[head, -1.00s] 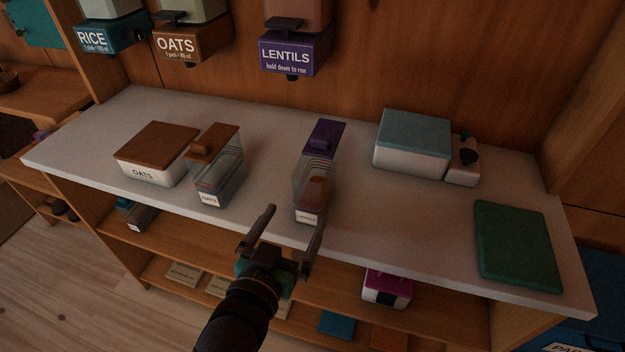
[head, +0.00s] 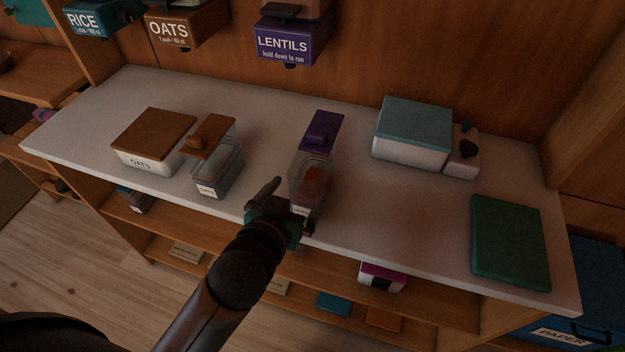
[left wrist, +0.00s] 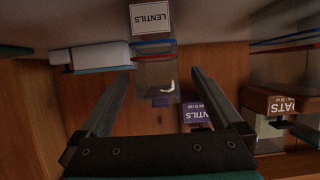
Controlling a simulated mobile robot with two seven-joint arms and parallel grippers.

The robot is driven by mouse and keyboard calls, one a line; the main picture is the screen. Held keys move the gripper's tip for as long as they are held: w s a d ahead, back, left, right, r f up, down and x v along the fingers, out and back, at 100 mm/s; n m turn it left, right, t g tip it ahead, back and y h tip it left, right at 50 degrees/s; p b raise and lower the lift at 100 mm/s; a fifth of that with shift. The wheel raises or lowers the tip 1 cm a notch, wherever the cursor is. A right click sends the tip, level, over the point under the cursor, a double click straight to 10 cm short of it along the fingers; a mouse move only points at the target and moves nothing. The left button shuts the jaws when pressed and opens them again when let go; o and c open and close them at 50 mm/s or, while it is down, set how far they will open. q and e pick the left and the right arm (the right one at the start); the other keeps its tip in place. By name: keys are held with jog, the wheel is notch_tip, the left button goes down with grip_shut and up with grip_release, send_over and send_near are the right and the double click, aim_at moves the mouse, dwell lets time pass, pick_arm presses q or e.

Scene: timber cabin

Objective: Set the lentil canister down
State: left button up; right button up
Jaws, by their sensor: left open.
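The lentil canister (head: 309,172) is clear, with a purple lid (head: 322,130) and reddish contents low inside. My right gripper is not in view.
An oats canister (head: 215,172) and a white oats box with brown lid (head: 153,143) stand to the left. A teal-lidded box (head: 412,135), a small white item (head: 463,155) and a green board (head: 509,242) are on the right. The counter between is clear.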

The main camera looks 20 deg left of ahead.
pick_arm(q)
jog(key=shift+d+b+x, duration=0.15)
jog(key=shift+b+x, duration=0.25)
jog(key=shift+x, duration=1.55)
jog(key=shift+d+b+x, duration=0.2)
jog(key=shift+b+x, duration=0.15)
jog(key=shift+x, duration=1.65)
jog(key=shift+f, duration=0.1)
grip_shut()
